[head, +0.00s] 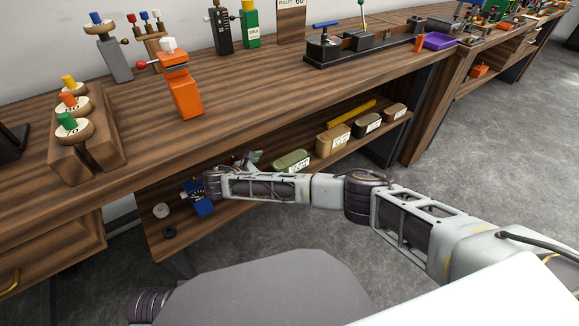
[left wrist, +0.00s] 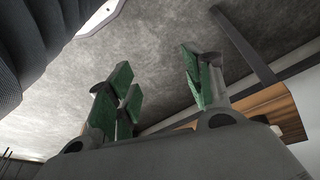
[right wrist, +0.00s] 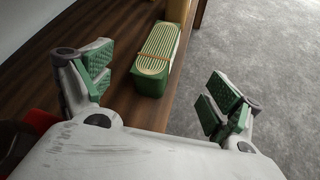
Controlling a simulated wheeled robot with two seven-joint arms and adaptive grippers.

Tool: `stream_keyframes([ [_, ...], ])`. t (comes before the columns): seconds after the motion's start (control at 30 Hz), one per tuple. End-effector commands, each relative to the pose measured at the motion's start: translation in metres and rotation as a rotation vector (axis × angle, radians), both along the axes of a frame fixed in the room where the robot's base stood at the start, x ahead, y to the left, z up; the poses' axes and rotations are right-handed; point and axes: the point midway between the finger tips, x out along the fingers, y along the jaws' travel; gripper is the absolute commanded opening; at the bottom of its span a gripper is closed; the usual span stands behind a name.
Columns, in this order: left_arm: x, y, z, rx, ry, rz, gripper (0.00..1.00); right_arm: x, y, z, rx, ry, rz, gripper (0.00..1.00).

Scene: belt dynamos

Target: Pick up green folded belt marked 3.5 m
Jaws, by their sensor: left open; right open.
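The green folded belt (head: 291,161) lies on the lower shelf under the bench, with a white label on its near end whose print is too small to read. In the right wrist view the belt (right wrist: 157,52) shows its ribbed, pale-striped top and a band around it. My right gripper (right wrist: 160,88) is open and empty; the belt lies ahead of its fingers, apart from them. In the head view my right gripper (head: 247,162) is at the shelf, just left of the belt. My left gripper (left wrist: 157,85) is open and empty, seen only in the left wrist view.
Right of the green belt on the shelf are a tan belt (head: 333,139), a dark belt (head: 367,125), a brown belt (head: 396,112) and a yellow bar (head: 351,112). A blue object (head: 198,198) stands to the left. The bench top (head: 250,85) overhangs the shelf.

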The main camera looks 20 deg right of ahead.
Motion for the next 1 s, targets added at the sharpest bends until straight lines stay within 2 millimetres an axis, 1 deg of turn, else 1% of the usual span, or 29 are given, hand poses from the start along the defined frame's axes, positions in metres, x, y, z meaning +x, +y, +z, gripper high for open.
stream_keyframes([
  [0.27, 0.000, 0.000, 0.002, -0.002, -0.006, 0.000, 0.51, 0.004, -0.006, -0.004, -0.001, 0.000, -0.001, 0.91],
  [0.53, 0.001, -0.002, 0.012, -0.015, -0.032, -0.002, 0.51, 0.020, -0.028, -0.019, -0.002, 0.000, -0.002, 0.91],
  [0.73, 0.002, -0.006, 0.012, -0.033, -0.052, -0.004, 0.51, 0.034, -0.047, -0.031, -0.002, 0.000, -0.001, 0.91],
  [0.83, 0.000, -0.010, -0.001, -0.047, -0.057, -0.006, 0.51, 0.040, -0.055, -0.036, -0.001, 0.000, -0.001, 0.91],
  [1.0, 0.003, -0.012, -0.006, -0.059, -0.072, -0.004, 0.51, 0.045, -0.062, -0.039, 0.000, 0.001, -0.001, 0.91],
])
